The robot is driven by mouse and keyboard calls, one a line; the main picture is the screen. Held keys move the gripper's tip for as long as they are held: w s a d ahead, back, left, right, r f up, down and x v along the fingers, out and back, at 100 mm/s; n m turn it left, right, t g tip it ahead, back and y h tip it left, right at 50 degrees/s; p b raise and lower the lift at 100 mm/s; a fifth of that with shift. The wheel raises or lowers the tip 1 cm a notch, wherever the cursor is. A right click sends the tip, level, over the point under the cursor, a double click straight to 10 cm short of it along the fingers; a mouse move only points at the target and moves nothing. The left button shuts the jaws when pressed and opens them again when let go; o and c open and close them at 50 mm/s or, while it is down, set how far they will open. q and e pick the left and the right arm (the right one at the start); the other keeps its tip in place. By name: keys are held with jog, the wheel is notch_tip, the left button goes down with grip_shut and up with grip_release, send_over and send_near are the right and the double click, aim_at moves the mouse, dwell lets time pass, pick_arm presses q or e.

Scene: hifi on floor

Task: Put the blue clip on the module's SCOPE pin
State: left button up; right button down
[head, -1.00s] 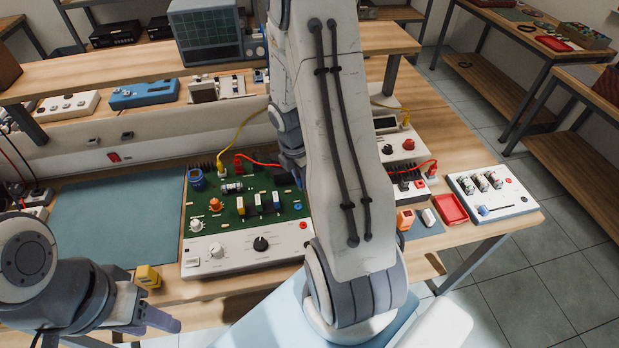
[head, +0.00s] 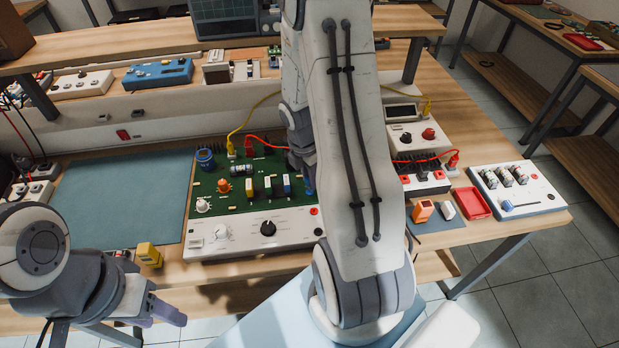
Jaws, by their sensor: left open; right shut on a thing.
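The module (head: 250,235) is a green circuit board with a white front panel, on the bench in the middle of the head view. Yellow and red clips with wires sit at its back edge. I cannot make out the SCOPE pin's label. My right gripper (head: 305,172) is over the board's right part, mostly hidden by my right arm. It is shut, and a small blue patch at its tip looks like the blue clip (head: 309,184), whose outline is unclear. My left gripper (head: 160,315) is open and empty, low at the left, in front of the bench edge.
A blue-grey mat (head: 120,205) lies clear left of the module. A yellow block (head: 149,255) sits at the front edge. Right are an orange block (head: 423,211), a red tray (head: 472,203) and a white box (head: 518,190). A shelf with an oscilloscope (head: 225,18) stands behind.

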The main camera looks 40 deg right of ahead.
jog(key=shift+f+p, duration=0.1)
jog(key=shift+p, duration=0.45)
dwell(1.2)
jog(key=shift+f+b, duration=0.6)
jog(key=shift+f, duration=0.25)
dwell(0.9)
jog(key=c, duration=0.7)
grip_release()
jog(key=shift+o, duration=0.2)
jog(key=shift+r, duration=0.15)
notch_tip(320, 180, up, 10)
jog(key=a+p, duration=0.1)
jog(key=shift+a, duration=0.15)
jog(key=shift+w+r, duration=0.1)
